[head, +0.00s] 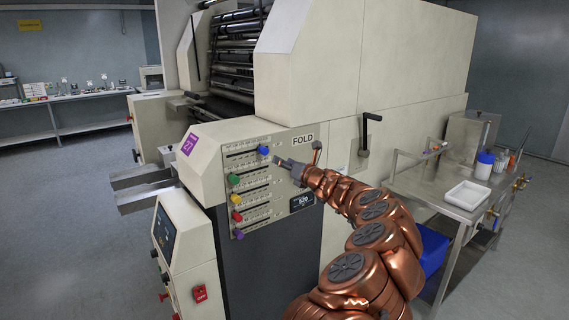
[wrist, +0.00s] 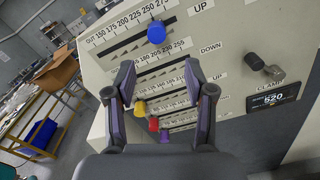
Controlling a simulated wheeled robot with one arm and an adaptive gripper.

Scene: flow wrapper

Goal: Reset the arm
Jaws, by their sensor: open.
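My copper arm (head: 372,235) reaches up from the lower right to the slider panel (head: 275,175) marked FOLD. My gripper (head: 281,162) is close to the panel's upper part, just right of the blue knob (head: 263,150). In the wrist view my gripper (wrist: 162,85) has its two fingers spread apart with nothing between them. The blue knob (wrist: 156,32) shows above and beyond the fingertips, apart from them. The yellow knob (wrist: 140,108), red knob (wrist: 153,124) and purple knob (wrist: 165,137) show between the fingers, farther down the panel. The green knob is hidden in the wrist view.
A steel side table (head: 425,190) with a white tray (head: 466,194) and bottles stands right of the arm. A black crank handle (head: 367,132) sticks out of the machine. A control box (head: 180,250) stands at lower left. Open floor (head: 80,230) lies left.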

